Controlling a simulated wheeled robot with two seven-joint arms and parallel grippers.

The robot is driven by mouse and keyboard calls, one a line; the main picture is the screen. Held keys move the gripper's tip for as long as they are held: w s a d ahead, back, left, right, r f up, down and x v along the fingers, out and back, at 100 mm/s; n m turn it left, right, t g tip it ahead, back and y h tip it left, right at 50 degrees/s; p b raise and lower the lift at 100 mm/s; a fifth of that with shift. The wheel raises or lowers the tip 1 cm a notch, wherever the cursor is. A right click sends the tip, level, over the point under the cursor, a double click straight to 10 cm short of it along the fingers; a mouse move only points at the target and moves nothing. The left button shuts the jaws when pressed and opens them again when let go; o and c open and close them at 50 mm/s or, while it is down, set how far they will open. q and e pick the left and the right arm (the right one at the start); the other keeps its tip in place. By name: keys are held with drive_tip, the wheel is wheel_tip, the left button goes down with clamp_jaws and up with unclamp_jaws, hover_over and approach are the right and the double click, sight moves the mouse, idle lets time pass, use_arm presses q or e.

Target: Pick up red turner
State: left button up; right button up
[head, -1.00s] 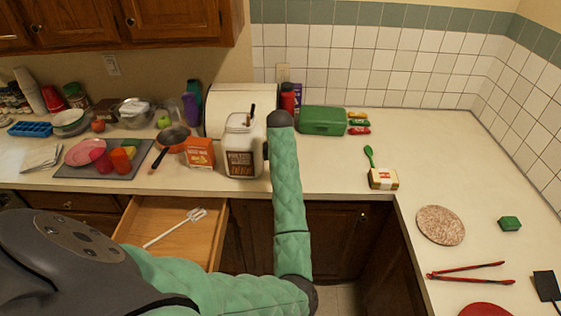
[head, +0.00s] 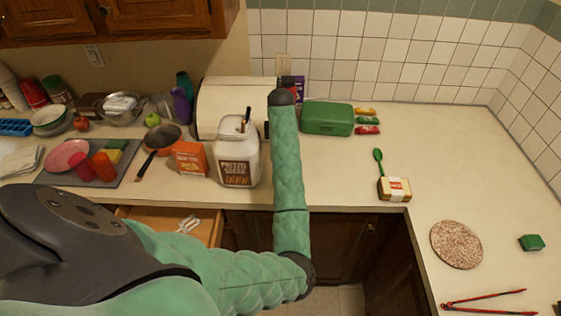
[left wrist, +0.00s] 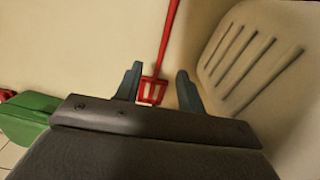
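The red turner (left wrist: 152,91) shows in the left wrist view, with a slotted head and a thin red handle running up out of frame. My left gripper (left wrist: 158,88) is open, with its two grey fingers apart. The turner's head appears between the fingertips with a gap on each side. I cannot tell how far beyond the fingers it lies. In the head view my left arm reaches up to the back counter, and it hides the left gripper and the turner. My right gripper is in neither view.
A beige slotted bread box (head: 222,98) stands close to the left gripper. A green case (head: 327,118) sits to the right of my forearm, and a white jar (head: 239,160) to its left. An open drawer (head: 165,217) is below.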

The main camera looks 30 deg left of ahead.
use_arm(q)
drive_tip(key=shift+s+f+b, duration=0.3)
drive_tip(key=shift+f, duration=0.3)
drive_tip(key=shift+w+f, duration=0.15)
drive_tip(key=shift+f, duration=0.4)
drive_tip(key=shift+w+a+f+b, duration=0.15)
drive_tip(key=shift+f+b, duration=0.1)
drive_tip(key=shift+f, duration=0.15)
drive_tip(key=shift+w+a+f+b, duration=0.1)
drive_tip(key=shift+f+b, duration=0.15)
drive_tip(key=shift+f, duration=0.15)
wheel_tip(320, 180, down, 2)
drive_tip(key=shift+f+p, duration=0.15)
drive_tip(key=shift+p, duration=0.95)
drive_tip(key=shift+w+f, duration=0.1)
drive_tip(key=shift+f, duration=0.4)
clamp_jaws()
